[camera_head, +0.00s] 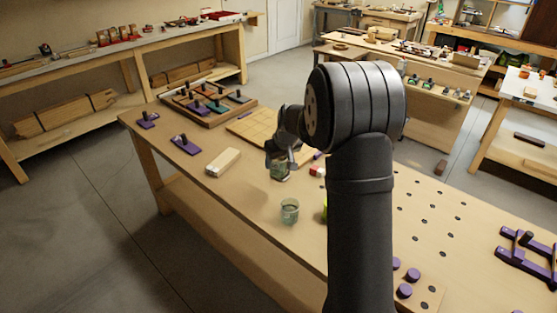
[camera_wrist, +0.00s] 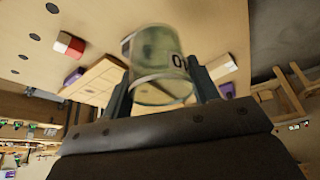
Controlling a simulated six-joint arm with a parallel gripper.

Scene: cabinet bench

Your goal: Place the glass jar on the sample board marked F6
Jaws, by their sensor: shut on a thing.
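My gripper (camera_head: 283,155) is shut on a clear glass jar (camera_head: 279,170) and holds it above the bench. In the wrist view the jar (camera_wrist: 160,65) is between the fingers of my gripper (camera_wrist: 162,84), with dark marking on its side that I cannot read surely. A second greenish glass jar (camera_head: 289,211) stands upright on the bench nearer the camera. The light wooden board with a grid of squares (camera_head: 248,125) lies behind and left of my gripper; it also shows in the wrist view (camera_wrist: 98,80). My arm hides its right part, and no F6 mark is readable.
A pale wooden block (camera_head: 223,162) lies left of the held jar. A red and white block (camera_head: 317,171) is just right of it. A wooden tray with purple and green pieces (camera_head: 210,105) stands behind. Purple pieces (camera_head: 186,145) lie at the left edge. A yellow-green thing is mostly hidden by my arm.

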